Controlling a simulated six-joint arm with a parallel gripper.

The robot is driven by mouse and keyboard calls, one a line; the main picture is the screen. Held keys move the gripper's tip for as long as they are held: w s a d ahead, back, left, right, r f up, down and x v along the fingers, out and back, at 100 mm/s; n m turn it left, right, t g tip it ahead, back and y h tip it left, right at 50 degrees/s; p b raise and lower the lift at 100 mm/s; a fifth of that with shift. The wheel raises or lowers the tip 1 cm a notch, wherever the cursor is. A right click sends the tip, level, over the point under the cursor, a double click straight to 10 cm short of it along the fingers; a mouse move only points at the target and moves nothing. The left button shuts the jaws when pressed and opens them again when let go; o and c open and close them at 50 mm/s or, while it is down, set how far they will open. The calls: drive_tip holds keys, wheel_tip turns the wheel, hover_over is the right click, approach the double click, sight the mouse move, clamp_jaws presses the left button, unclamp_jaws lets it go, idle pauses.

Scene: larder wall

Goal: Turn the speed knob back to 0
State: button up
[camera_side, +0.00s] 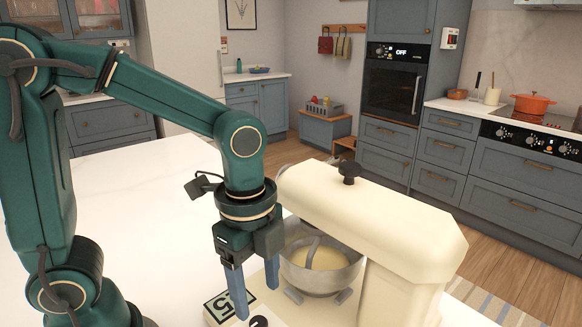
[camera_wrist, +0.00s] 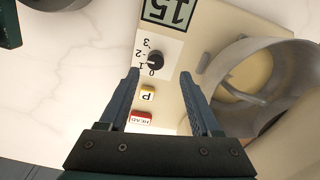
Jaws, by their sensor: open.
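The cream stand mixer (camera_side: 375,215) stands on the white counter. Its black speed knob (camera_wrist: 155,60) sits on a white dial plate marked 0, 1, 2, 3; I cannot tell surely which number it points at. In the side view the knob (camera_side: 259,321) shows at the bottom edge, partly cut off. My gripper (camera_side: 255,298) points down over the mixer's base, open and empty. In the wrist view my gripper (camera_wrist: 160,75) has its fingers apart, one on each side of the knob in the picture, with no visible contact.
A display reading 15 (camera_wrist: 168,11) lies beside the dial. A yellow P button (camera_wrist: 147,94) and a red button (camera_wrist: 141,118) are on the base too. The steel bowl (camera_side: 318,272) with pale batter stands close to my gripper.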

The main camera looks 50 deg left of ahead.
sight(258, 322)
drive_tip(key=shift+s+d+f+g, duration=0.2)
drive_tip(key=shift+f+g, duration=0.1)
drive_tip(key=shift+f, duration=2.65)
clamp_jaws()
